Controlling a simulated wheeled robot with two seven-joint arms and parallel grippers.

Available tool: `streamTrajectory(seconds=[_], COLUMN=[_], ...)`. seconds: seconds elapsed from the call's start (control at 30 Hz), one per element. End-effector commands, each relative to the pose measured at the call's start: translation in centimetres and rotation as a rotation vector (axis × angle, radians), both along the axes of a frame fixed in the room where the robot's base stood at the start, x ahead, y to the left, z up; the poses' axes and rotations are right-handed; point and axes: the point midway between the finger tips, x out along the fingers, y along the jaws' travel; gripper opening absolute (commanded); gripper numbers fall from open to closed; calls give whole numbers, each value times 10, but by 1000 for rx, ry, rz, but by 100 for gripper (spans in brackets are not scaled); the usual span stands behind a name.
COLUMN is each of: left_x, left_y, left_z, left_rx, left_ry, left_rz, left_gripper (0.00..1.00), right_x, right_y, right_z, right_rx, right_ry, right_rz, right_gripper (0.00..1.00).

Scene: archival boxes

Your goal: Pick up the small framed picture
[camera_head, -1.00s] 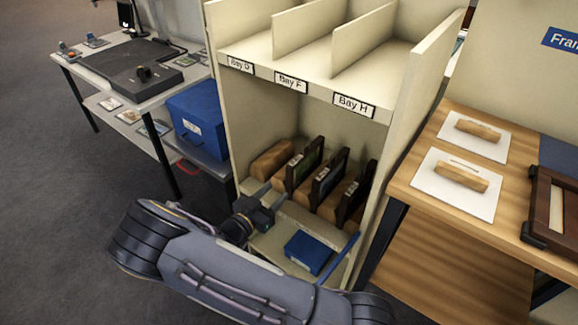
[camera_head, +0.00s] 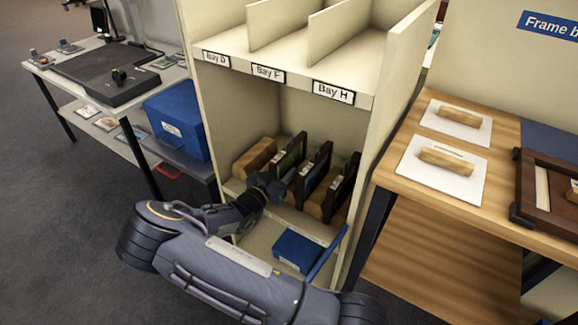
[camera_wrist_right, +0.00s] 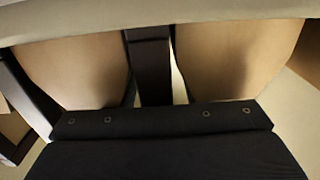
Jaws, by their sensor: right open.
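Several dark-framed pictures stand on edge between wooden blocks in the lower part of the shelf. The left one (camera_head: 288,160) shows a green picture face. A middle frame (camera_head: 315,168) and a right frame (camera_head: 342,188) stand beside it. I cannot tell for sure which is the small one. My right gripper (camera_head: 271,187) is open at the front of the left frame. The right wrist view shows a dark frame edge (camera_wrist_right: 149,65) upright between two tan blocks, straight ahead of the gripper's black body. The fingertips are hard to make out. My left gripper is out of view.
Shelf dividers and a labelled ledge (camera_head: 285,80) lie above the frames. A blue box (camera_head: 297,251) sits low in the shelf, and a larger blue box (camera_head: 178,120) stands left. A wooden table (camera_head: 400,195) with white pads stands right.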

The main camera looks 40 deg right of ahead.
Motion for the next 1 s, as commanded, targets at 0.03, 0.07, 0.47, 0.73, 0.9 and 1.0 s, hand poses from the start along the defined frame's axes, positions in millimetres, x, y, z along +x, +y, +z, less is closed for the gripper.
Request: streamTrajectory(seconds=[0.03, 0.07, 0.47, 0.73, 0.9, 1.0], left_x=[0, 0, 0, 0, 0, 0], left_y=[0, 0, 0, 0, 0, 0], left_z=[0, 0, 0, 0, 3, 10], left_rx=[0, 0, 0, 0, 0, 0], left_ry=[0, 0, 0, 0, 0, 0], left_rz=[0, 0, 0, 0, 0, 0], left_gripper=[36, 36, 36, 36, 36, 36], right_x=[0, 0, 0, 0, 0, 0], right_y=[0, 0, 0, 0, 0, 0], right_z=[0, 0, 0, 1, 8, 23], right_rx=[0, 0, 0, -2, -1, 0], right_ry=[0, 0, 0, -1, -2, -3], right_rz=[1, 1, 0, 0, -1, -1], right_gripper=[44, 44, 4, 0, 0, 0])
